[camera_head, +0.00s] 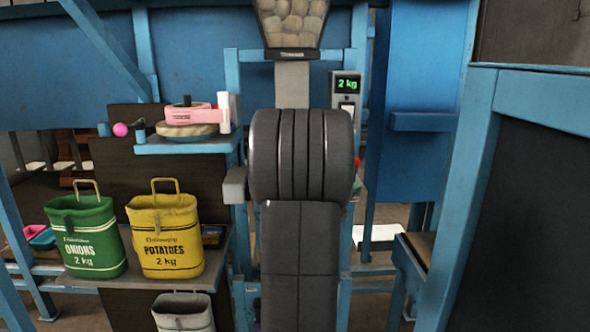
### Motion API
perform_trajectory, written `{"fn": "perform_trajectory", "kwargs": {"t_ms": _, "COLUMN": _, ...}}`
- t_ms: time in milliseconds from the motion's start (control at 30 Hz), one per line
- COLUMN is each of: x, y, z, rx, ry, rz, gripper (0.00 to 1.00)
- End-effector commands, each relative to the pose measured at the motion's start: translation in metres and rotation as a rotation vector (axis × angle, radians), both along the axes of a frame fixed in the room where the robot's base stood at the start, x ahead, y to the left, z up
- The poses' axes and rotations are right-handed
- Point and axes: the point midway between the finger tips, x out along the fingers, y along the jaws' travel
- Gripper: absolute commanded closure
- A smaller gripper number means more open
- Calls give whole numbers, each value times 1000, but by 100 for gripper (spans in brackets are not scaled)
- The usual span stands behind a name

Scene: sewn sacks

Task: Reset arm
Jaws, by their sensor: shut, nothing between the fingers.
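My gripper does not show in the head view. A large black ribbed, rounded body (302,155) on a black panelled column (300,265) fills the middle of the picture; I cannot tell for sure whether it is part of my arm. A green sack (88,238) marked "ONIONS 2 kg" stands upright on the left shelf. A yellow sack (165,237) marked "POTATOES 2 kg" stands upright just right of it. Both have a raised loop handle. A pale grey sack (183,312) shows at the bottom edge, its lower part cut off.
A hopper of round tubers (291,22) hangs above the centre. A pink device (190,115) sits on a small blue ledge (187,147). A blue-framed dark panel (535,200) blocks the right side.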

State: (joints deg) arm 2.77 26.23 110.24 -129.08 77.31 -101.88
Motion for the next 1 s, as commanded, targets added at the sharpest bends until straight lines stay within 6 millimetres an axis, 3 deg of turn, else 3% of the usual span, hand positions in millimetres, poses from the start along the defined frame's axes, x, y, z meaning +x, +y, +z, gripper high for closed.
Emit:
{"fn": "perform_trajectory", "kwargs": {"t_ms": 333, "x": -4, "y": 0, "z": -16, "rx": 3, "ry": -108, "rz": -1, "gripper": 100}}
{"fn": "perform_trajectory", "kwargs": {"t_ms": 1000, "x": -6, "y": 0, "z": -17, "rx": 6, "ry": -174, "rz": 0, "gripper": 100}}
